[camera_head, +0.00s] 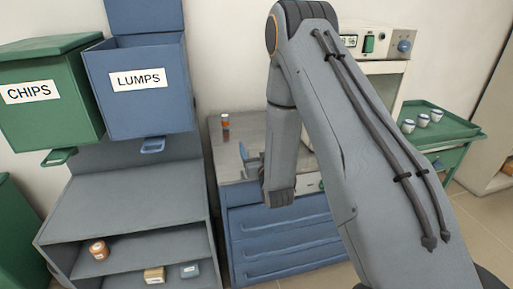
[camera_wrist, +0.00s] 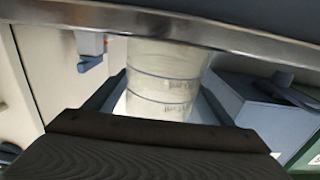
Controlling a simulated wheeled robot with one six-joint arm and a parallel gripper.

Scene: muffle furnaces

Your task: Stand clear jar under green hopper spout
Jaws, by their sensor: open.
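The clear jar (camera_wrist: 165,75) shows in the wrist view, with dark ring lines and small volume marks on its wall. A grey bar with a shiny edge covers its end at the top of the picture, and the dark part of my gripper covers its lower end. I cannot make out the jar in the head view. My gripper (camera_head: 250,164) is open, low over the steel-topped bench and partly hidden by my arm. I cannot tell whether it touches the jar. The green hopper (camera_head: 45,122), labelled CHIPS, hangs at the left with its green spout (camera_head: 58,157) below.
The blue LUMPS hopper (camera_head: 145,105) and its spout (camera_head: 152,145) hang right beside the green one. A bare grey shelf (camera_head: 125,195) lies beneath. A small orange-topped bottle (camera_head: 225,121) stands on the bench (camera_head: 226,150). Small cups (camera_head: 422,120) sit on a green cart (camera_head: 455,127).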

